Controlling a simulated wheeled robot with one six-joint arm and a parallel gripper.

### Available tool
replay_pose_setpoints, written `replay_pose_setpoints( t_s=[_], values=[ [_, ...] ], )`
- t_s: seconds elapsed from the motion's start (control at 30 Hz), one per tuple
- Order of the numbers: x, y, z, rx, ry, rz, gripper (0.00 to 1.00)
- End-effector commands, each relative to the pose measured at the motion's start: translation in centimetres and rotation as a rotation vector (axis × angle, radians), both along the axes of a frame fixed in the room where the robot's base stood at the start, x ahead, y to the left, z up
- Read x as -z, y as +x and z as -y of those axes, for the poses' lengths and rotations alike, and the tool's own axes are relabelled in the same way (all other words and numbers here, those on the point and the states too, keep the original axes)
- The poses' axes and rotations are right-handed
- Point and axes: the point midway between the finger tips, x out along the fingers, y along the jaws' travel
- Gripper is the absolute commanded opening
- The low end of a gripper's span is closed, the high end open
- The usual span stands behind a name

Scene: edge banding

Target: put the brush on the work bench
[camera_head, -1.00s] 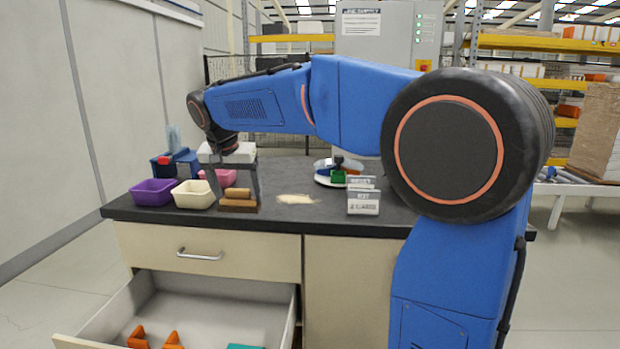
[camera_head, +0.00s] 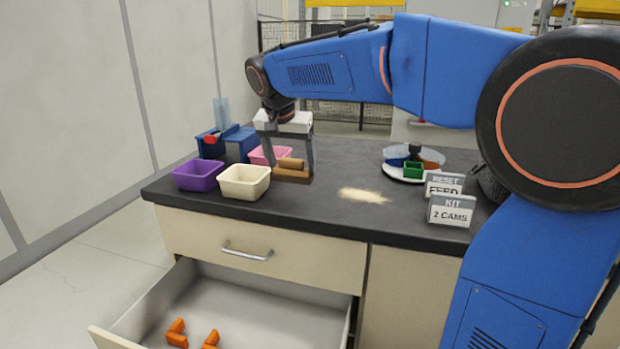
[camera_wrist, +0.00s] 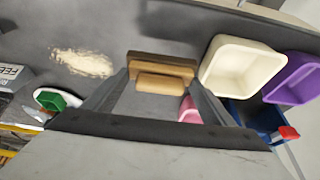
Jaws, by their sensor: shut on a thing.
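The brush (camera_head: 291,170) is a brown wooden block with a rounded grip on top. My gripper (camera_head: 291,163) is shut on it, with one finger at each side. In the head view the brush is at or just above the dark top of the work bench (camera_head: 330,216), right of the cream bin; I cannot tell whether it touches. In the wrist view the brush (camera_wrist: 162,76) sits between the two fingertips. A patch of pale dust (camera_head: 363,195) lies on the bench to the right of the brush, and it also shows in the wrist view (camera_wrist: 83,62).
A purple bin (camera_head: 198,176), a cream bin (camera_head: 244,182), a pink bin (camera_head: 268,155) and a blue box (camera_head: 238,140) stand left. A round white plate (camera_head: 395,174) with parts and two signs (camera_head: 450,211) stand right. Below, a drawer (camera_head: 262,300) stands open with orange pieces.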

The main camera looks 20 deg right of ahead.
Motion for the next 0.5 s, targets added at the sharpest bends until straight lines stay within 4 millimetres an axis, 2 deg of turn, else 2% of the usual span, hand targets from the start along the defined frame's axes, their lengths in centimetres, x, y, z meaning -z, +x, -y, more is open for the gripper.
replay_pose_setpoints(
  t_s=[0.1, 0.27, 0.5],
  values=[
    [1.2, 0.0, 0.0, 0.0, 0.0, -0.001, 0.53],
    [2.1, 0.0, 0.0, 0.0, 0.0, 0.0, 0.53],
    [5.1, 0.0, 0.0, -0.001, 0.0, -0.002, 0.53]
  ],
)
